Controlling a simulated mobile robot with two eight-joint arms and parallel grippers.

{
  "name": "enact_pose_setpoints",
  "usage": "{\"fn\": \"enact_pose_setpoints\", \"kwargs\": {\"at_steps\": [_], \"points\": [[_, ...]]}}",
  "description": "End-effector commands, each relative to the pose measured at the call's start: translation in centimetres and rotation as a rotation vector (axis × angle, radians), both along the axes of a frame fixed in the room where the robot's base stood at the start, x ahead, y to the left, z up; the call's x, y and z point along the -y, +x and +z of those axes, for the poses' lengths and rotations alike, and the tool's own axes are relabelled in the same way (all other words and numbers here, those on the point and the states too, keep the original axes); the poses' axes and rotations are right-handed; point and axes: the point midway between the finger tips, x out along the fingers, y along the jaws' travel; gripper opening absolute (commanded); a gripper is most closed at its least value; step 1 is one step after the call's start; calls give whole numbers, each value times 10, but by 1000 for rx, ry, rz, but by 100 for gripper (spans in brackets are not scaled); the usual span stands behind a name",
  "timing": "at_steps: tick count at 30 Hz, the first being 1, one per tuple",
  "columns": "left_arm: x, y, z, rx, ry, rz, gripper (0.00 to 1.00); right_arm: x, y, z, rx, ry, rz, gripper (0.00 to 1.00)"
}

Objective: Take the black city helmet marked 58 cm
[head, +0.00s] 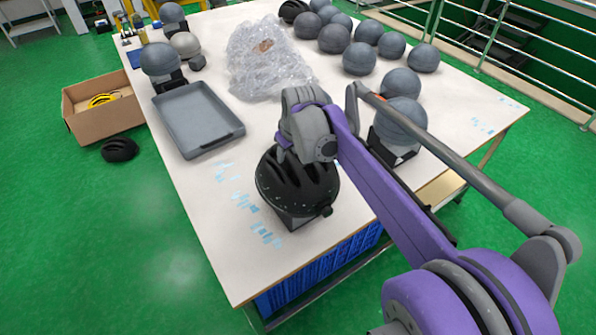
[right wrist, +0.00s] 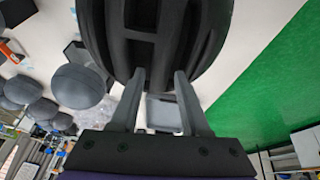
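A black vented helmet (head: 297,190) sits over a dark stand near the front edge of the table. It also fills the top of the right wrist view (right wrist: 155,35). No size mark is readable on it. My right gripper (head: 288,150) is at the helmet's far upper side, partly hidden by its own wrist. In the right wrist view its two fingers (right wrist: 159,75) are apart, with their tips at the helmet's edge. I cannot tell whether they touch it. Other black helmets lie on the floor (head: 119,149) and at the table's back (head: 293,10). My left gripper is not in view.
A grey tray (head: 196,119) lies left on the white table (head: 215,220). Clear wrap (head: 265,58) is behind it. Several grey headforms (head: 334,38) stand at the back; one (head: 402,122) is right of my gripper. A cardboard box (head: 104,105) is on the green floor.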

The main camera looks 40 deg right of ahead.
Motion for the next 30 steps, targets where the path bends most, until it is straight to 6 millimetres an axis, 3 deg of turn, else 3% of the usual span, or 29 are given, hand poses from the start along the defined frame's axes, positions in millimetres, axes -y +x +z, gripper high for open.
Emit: {"fn": "enact_pose_setpoints", "kwargs": {"at_steps": [1,7,30], "points": [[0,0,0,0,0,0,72,0,0,0,0,0,0,37],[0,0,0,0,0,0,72,0,0,0,0,0,0,1],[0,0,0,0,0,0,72,0,0,0,0,0,0,0]]}}
